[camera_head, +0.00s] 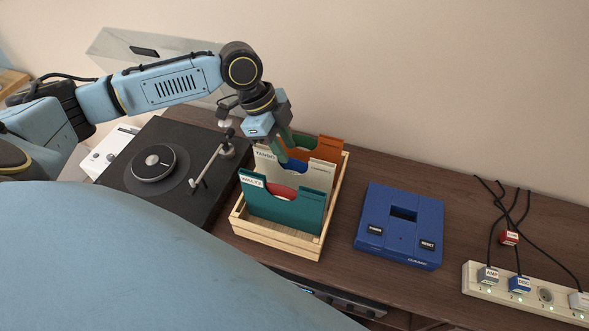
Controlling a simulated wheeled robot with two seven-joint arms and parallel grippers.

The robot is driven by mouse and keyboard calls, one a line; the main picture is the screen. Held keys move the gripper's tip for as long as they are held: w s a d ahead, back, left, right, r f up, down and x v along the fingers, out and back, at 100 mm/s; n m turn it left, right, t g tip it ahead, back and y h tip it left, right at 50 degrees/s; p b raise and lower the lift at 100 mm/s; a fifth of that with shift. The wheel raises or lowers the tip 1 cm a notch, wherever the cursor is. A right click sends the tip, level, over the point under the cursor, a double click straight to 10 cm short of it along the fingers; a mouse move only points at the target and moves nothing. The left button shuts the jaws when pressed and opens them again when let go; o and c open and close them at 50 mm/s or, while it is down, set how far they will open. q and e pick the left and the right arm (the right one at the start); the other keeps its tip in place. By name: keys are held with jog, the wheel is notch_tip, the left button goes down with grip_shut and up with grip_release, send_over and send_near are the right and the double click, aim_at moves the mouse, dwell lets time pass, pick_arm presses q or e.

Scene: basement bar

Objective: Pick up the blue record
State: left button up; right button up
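The blue record (293,166) shows as a small blue arc in the cut-out of the cream sleeve (315,178), whose label appears to read TANGO. This sleeve stands in the wooden crate (275,238), between a teal sleeve (287,208) labelled WALTZ in front and an orange sleeve (328,150) behind. My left gripper (284,152) points down into the crate at the cream sleeve, just above and left of the blue record. Its fingers overlap the sleeves, and I cannot tell their gap or whether they touch the record. My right gripper is out of view.
A black turntable (180,205) stands left of the crate, with a clear raised lid behind it. A blue game console (400,225) sits to the right, then a power strip (530,292) with several cables. Some table between crate and console is bare.

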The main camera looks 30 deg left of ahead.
aim_at(294, 175)
pick_arm(q)
jog(key=x, duration=0.6)
jog(key=shift+f, duration=0.2)
grip_shut()
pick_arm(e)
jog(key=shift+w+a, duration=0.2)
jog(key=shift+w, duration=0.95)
